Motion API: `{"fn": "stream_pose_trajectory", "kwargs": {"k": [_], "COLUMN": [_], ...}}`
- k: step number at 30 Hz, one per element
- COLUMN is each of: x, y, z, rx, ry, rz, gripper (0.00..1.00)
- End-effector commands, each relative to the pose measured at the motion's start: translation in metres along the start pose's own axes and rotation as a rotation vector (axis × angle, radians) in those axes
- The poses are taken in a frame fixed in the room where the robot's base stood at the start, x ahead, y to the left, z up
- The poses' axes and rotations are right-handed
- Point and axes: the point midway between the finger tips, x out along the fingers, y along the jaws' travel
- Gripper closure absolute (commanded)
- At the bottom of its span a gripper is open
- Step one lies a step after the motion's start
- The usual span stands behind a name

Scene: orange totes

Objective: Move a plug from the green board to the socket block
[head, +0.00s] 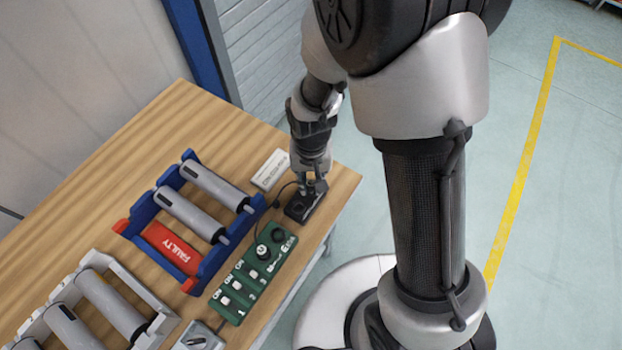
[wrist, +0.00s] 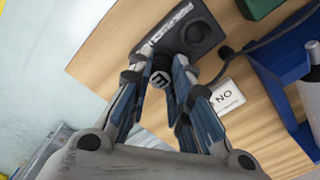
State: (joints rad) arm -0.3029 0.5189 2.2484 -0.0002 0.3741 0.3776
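My gripper (head: 309,190) is over the block, pointing down. In the wrist view its fingers (wrist: 168,72) are closed around a round black plug (wrist: 160,82) with a white mark. A black cable runs from near it. I cannot tell whether this plug is seated.
A blue rack (head: 195,165) with grey rollers and a red FAULTY bin (head: 168,247) stand left of the board. A grey rack (head: 148,300) and small grey box (head: 198,338) are at the front. The back left table is clear.

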Motion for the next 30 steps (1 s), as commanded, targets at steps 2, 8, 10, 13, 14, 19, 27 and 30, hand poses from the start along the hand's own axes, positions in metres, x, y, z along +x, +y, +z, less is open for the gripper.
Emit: {"fn": "stream_pose_trajectory", "kwargs": {"k": [2, 8, 10, 13, 14, 19, 27, 30], "x": [0.000, 0.000, 0.000, 0.000, 0.000, -0.003, -0.046, -0.068], "y": [0.000, 0.000, 0.000, 0.000, 0.000, 0.000, -0.001, -0.001], "z": [0.000, 0.000, 0.000, 0.000, 0.000, 0.000, -0.002, -0.002], "rx": [0.000, 0.000, 0.000, 0.000, 0.000, 0.000, 0.000, 0.000], "ry": [0.000, 0.000, 0.000, 0.000, 0.000, 0.001, 0.007, 0.007], "rz": [0.000, 0.000, 0.000, 0.000, 0.000, 0.000, -0.003, -0.003], "gripper": [0.74, 0.61, 0.59, 0.59, 0.59, 0.59, 0.59, 0.59]}}
